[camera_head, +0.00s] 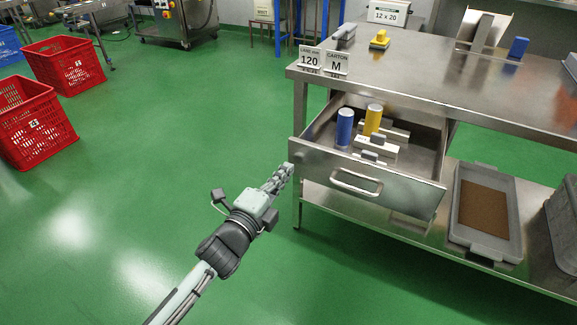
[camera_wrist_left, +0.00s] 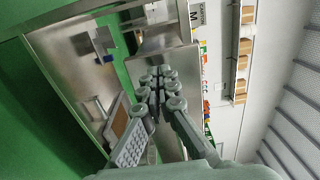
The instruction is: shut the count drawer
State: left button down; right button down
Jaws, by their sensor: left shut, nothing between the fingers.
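The count drawer (camera_head: 370,186) is a steel drawer pulled out under the steel table, with a bar handle (camera_head: 356,182) on its front. Inside it stand a blue cylinder (camera_head: 344,128) and a yellow cylinder (camera_head: 373,119), beside pale blocks (camera_head: 376,150). My left gripper (camera_head: 283,172) is shut and empty. In the head view it shows just left of the drawer front's left end, and I cannot tell whether they touch. Its closed fingers also fill the middle of the left wrist view (camera_wrist_left: 157,95). My right gripper is not in view.
The steel table top (camera_head: 450,75) carries label signs (camera_head: 322,61), a yellow object (camera_head: 379,40) and a blue block (camera_head: 518,47). A grey tray (camera_head: 484,213) sits on the lower shelf. Red crates (camera_head: 35,120) stand at the left. Green floor (camera_head: 150,150) is clear around my left arm.

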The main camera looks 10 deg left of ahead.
pick_arm(q)
jog(key=shift+x, duration=0.95)
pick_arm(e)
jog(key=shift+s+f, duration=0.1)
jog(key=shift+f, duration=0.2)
pick_arm(q)
jog(key=shift+w, duration=0.1)
